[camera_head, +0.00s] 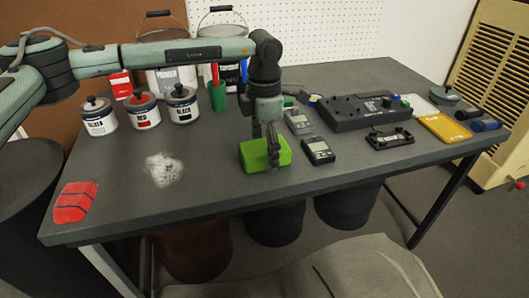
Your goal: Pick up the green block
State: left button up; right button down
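The bright green block (253,156) rests on the dark table (215,185), near the middle of its front half. My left gripper (273,158) points straight down at the block, and its dark fingers overlap the block's right part in the picture. The near finger lies in front of the block's face. The far finger is hidden, so I cannot tell whether the fingers press on the block or stand apart around it. The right gripper does not show.
Small pots (141,111) and a green cup (217,97) stand behind at left. Two meters (318,150) and a black device (352,112) lie right of the block. The table between is mostly clear.

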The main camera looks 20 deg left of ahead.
aim_at(264, 146)
pick_arm(q)
jog(key=c, duration=1)
jog(key=shift+r, duration=0.15)
jog(key=shift+c, duration=0.2)
